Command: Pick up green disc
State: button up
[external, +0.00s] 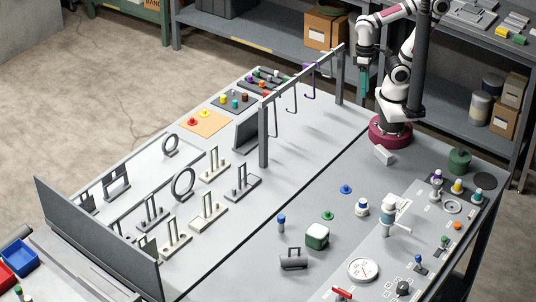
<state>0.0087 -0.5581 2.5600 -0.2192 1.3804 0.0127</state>
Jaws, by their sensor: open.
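The green disc (328,215) lies flat on the grey table, small and round with a raised middle. It is in the open area right of the dark line across the table, and nothing covers it. My gripper (363,92) hangs pointing down at the back of the table, near the rail post. It is open and looks empty, high above and far behind the green disc. Its fingertips are small in this view.
A blue disc (346,188) lies behind the green disc. A rail with hooks (305,74) stands left of my arm. Bare table surrounds the disc.

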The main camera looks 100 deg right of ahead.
jog(key=shift+o, duration=0.3)
jog(key=shift+r, duration=0.1)
notch_tip(320, 180, up, 5)
jog(key=m+g+y, duration=0.2)
jog(key=m+y, duration=0.8)
send_over(325, 205)
jog(key=w+d, duration=0.2)
jog(key=d, duration=0.5)
jog(key=f, duration=2.1)
jog(key=shift+w+d+f, duration=0.1)
jog(key=shift+d+f, duration=0.1)
jog(key=x, duration=1.2)
jog(key=shift+w, duration=0.15)
grip_shut()
